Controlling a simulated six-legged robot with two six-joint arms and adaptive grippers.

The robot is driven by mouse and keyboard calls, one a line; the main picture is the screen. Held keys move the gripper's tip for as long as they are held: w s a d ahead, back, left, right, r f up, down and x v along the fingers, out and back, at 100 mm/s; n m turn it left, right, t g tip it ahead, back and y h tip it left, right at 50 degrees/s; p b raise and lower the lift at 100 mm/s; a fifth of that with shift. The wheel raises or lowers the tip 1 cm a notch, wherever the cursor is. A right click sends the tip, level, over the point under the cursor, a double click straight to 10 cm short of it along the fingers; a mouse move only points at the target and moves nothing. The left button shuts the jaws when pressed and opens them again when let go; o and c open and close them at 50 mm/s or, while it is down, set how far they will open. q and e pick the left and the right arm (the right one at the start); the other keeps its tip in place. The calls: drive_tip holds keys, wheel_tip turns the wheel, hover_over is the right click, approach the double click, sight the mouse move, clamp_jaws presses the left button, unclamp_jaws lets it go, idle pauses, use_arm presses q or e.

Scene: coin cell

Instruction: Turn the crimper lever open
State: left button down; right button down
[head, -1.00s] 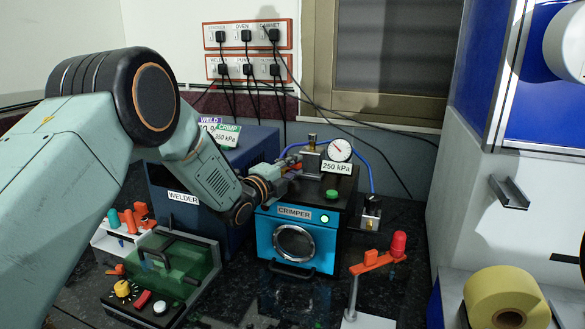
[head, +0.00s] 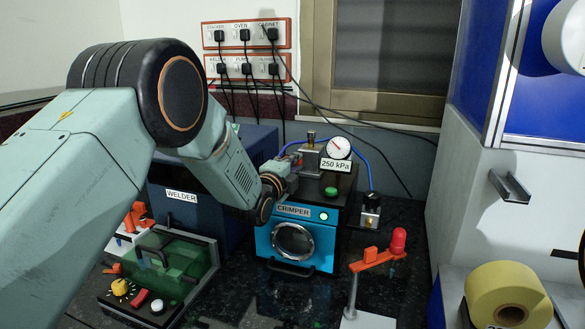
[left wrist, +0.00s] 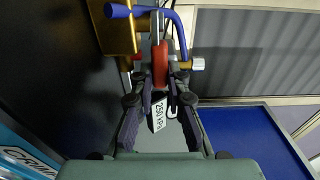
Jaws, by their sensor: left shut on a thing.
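The blue-fronted crimper (head: 262,245) stands on the dark bench, with its black top and round porthole facing me. My left gripper (head: 288,164) is over the rear left of the crimper's top, at the valve fitting. In the left wrist view my left gripper (left wrist: 160,84) is shut on the red lever handle (left wrist: 160,62), which lies between its two fingers. In the head view the arm and fingers mostly hide the lever. My right gripper is not in view.
A gauge (head: 338,148) with a 250 kPa tag (head: 335,164) and a blue hose (head: 366,160) are close behind the gripper. The welder (head: 182,208) stands left of the crimper. A red-topped stand (head: 378,260) is at front right.

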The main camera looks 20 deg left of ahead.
use_arm(q)
drive_tip(key=shift+w+n+y, duration=0.2)
drive_tip(key=shift+n+y, duration=0.2)
drive_tip(key=shift+y, duration=0.2)
drive_tip(key=shift+r, duration=0.1)
drive_tip(key=c, duration=1.3)
unclamp_jaws()
drive_tip(key=s, duration=1.2)
drive_tip(key=shift+s, duration=0.1)
